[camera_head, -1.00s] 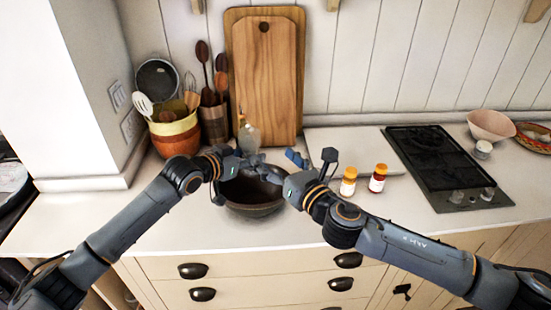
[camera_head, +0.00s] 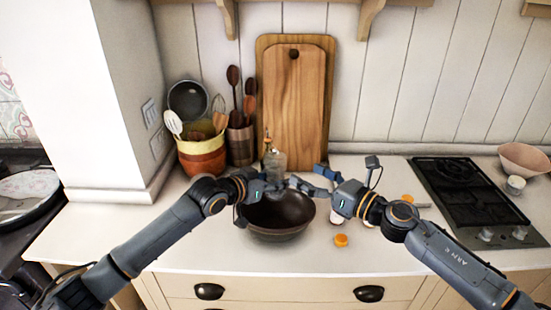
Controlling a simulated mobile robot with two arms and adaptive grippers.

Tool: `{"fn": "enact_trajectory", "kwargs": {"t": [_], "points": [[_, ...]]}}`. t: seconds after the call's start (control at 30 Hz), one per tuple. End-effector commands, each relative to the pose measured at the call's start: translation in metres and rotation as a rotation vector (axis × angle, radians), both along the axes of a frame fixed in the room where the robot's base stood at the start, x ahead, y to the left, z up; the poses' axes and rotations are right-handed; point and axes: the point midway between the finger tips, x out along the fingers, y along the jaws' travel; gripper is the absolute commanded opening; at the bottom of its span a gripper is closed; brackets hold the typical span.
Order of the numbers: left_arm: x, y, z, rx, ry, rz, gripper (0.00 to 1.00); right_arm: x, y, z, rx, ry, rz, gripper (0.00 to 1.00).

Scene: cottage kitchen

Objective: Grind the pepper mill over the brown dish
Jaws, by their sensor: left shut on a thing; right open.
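The brown dish (camera_head: 278,229) is a dark round bowl near the counter's front edge, with its back rim partly behind my grippers. My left gripper (camera_head: 289,184) is shut over the dish's back rim; what it holds is too dark and small to make out. I cannot pick out the pepper mill for certain. My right gripper (camera_head: 322,183) is open at the dish's right back side, close to the left one and pointing left.
An orange cap (camera_head: 341,240) is on the counter right of the dish; another orange-capped container (camera_head: 408,198) is partly behind my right arm. A glass bottle (camera_head: 272,160), cutting boards (camera_head: 295,100) and a utensil pot (camera_head: 203,158) stand behind. A hob (camera_head: 470,195) is at right.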

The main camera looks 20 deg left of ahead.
Motion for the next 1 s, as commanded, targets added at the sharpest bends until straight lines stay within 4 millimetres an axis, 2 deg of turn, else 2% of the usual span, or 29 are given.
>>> {"fn": "enact_trajectory", "kwargs": {"t": [0.3, 0.5, 0.7, 1.0], "points": [[0.0, 0.0, 0.001, -0.001, -0.002, 0.0, 0.14, 0.025, 0.057, 0.002, 0.002, 0.0, 0.001, 0.78], [0.0, 0.0, 0.001, -0.001, -0.002, 0.0, 0.14, 0.039, 0.084, 0.002, 0.002, -0.001, 0.0, 0.78], [0.0, 0.0, 0.001, -0.001, -0.002, 0.0, 0.14, 0.045, 0.097, 0.002, 0.002, -0.002, 0.0, 0.78], [0.0, 0.0, 0.001, -0.001, -0.002, 0.0, 0.14, 0.047, 0.101, 0.001, 0.002, -0.002, 0.001, 0.78]]}}
